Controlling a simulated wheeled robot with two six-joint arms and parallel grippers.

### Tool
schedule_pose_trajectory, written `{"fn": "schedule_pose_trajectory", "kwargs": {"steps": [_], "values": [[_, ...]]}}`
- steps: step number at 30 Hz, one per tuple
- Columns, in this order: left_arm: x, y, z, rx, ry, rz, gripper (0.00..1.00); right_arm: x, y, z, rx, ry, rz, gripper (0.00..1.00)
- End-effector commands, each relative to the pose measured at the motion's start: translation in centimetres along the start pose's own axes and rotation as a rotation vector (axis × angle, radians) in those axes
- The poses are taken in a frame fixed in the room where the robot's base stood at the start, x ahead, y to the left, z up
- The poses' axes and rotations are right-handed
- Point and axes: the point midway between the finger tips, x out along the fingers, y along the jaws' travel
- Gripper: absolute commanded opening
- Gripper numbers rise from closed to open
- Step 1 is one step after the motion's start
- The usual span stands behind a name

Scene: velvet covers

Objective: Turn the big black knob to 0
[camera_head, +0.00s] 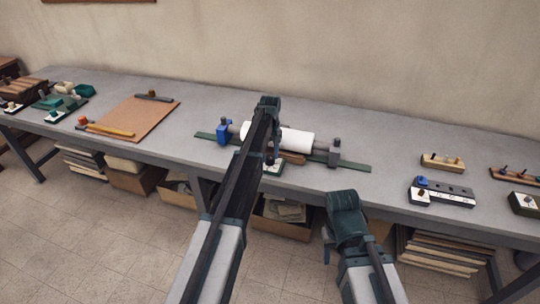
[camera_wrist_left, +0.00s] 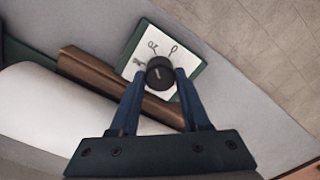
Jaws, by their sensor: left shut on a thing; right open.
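The big black knob (camera_wrist_left: 160,73) sits on a white dial plate (camera_wrist_left: 146,39) with a green edge. The plate carries a 0, what looks like a 20, and a third mark to the left. A faint light line shows on the knob's top; which mark it points at is hard to tell. My left gripper (camera_wrist_left: 160,84) is shut on the knob, one blue finger on each side. In the head view a corner of the plate (camera_head: 274,170) shows below my left gripper (camera_head: 270,158), which hides the knob. My right gripper (camera_head: 328,238) is open and empty, in front of the table edge.
A white roller (camera_head: 295,139) lies in a holder on a green rail (camera_head: 352,165) just behind the dial. A brown wooden bar (camera_wrist_left: 95,75) lies beside the plate. A grey block with a blue knob (camera_head: 440,192) stands right, a brown board (camera_head: 140,120) left.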

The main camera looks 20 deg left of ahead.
Motion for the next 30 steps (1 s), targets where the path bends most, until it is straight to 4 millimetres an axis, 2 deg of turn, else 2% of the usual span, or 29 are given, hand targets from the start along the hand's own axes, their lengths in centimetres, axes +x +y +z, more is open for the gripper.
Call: {"fn": "schedule_pose_trajectory", "kwargs": {"steps": [8, 14, 30], "values": [[0.00, 0.00, 0.00, 0.011, 0.000, 0.000, 0.00, 0.00, 0.00, 0.00, 0.000, 0.000, 0.000, 0.50], [0.01, -0.01, 0.00, 0.086, 0.000, 0.000, 0.00, 0.01, 0.00, 0.00, 0.000, 0.000, 0.000, 0.50], [0.01, -0.05, -0.01, 0.546, 0.000, 0.000, 0.00, 0.01, 0.00, 0.00, 0.000, 0.000, 0.000, 0.50]]}}
